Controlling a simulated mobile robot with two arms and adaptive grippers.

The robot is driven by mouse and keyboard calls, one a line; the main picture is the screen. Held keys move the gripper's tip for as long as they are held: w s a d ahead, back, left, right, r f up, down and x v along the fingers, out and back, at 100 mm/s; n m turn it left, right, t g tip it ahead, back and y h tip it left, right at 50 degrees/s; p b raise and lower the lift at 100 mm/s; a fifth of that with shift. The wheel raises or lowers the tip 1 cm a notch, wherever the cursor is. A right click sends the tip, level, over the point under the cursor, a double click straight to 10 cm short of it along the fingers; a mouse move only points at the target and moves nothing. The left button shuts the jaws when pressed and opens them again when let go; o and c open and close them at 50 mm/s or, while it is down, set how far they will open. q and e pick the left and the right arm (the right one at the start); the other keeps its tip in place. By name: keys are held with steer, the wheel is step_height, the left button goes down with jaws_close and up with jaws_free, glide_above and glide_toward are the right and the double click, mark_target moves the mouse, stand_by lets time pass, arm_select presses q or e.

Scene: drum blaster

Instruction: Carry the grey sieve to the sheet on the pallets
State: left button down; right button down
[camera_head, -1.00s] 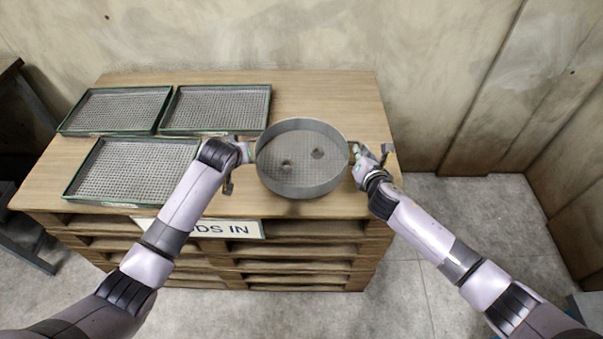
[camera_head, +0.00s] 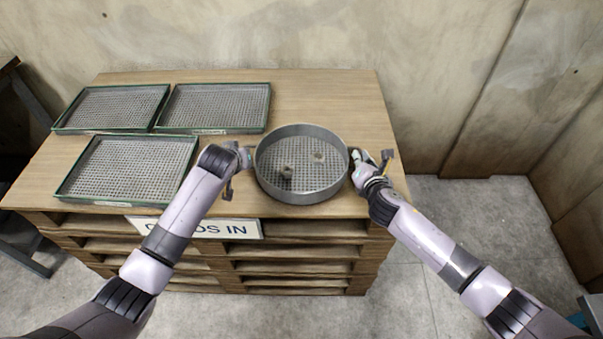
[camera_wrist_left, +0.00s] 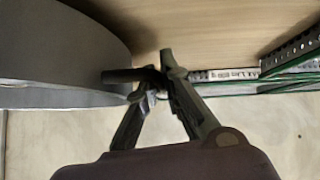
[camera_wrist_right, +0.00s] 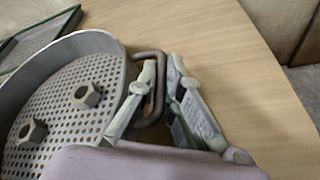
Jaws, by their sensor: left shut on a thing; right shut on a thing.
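The grey sieve (camera_head: 302,192) is a round pan with a perforated floor, level, at the front right of the wooden sheet (camera_head: 325,95) on the pallets (camera_head: 300,267). It is on or just above the sheet; I cannot tell which. Two hex nuts lie inside it, clear in the right wrist view (camera_wrist_right: 87,95). My left gripper (camera_head: 245,157) is shut on the sieve's left handle, seen in the left wrist view (camera_wrist_left: 125,76). My right gripper (camera_head: 357,160) is shut on its right handle, a dark loop in the right wrist view (camera_wrist_right: 157,95).
Green-rimmed mesh trays stand on the left of the sheet: back left (camera_head: 110,107), back middle (camera_head: 214,106) and front left (camera_head: 127,168). A white sign (camera_head: 200,227) hangs on the pallets' front. The sheet behind the sieve is bare. A wall stands behind.

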arm_select(q)
steer(key=shift+f+b, duration=0.45)
steer(key=shift+f, duration=0.2)
arm_select(e)
steer(key=shift+f, duration=0.55)
arm_select(q)
steer(key=c, duration=1.8)
jaws_free()
arm_select(e)
steer(key=c, duration=1.7)
jaws_free()
arm_select(q)
steer(key=shift+o, duration=0.2)
steer(key=shift+s+r, duration=0.1)
arm_select(e)
steer(key=v, duration=1.2)
steer(key=shift+a+f, duration=0.1)
arm_select(q)
steer(key=v, duration=1.1)
steer(key=shift+s+r, duration=0.25)
steer(key=shift+s, duration=0.05)
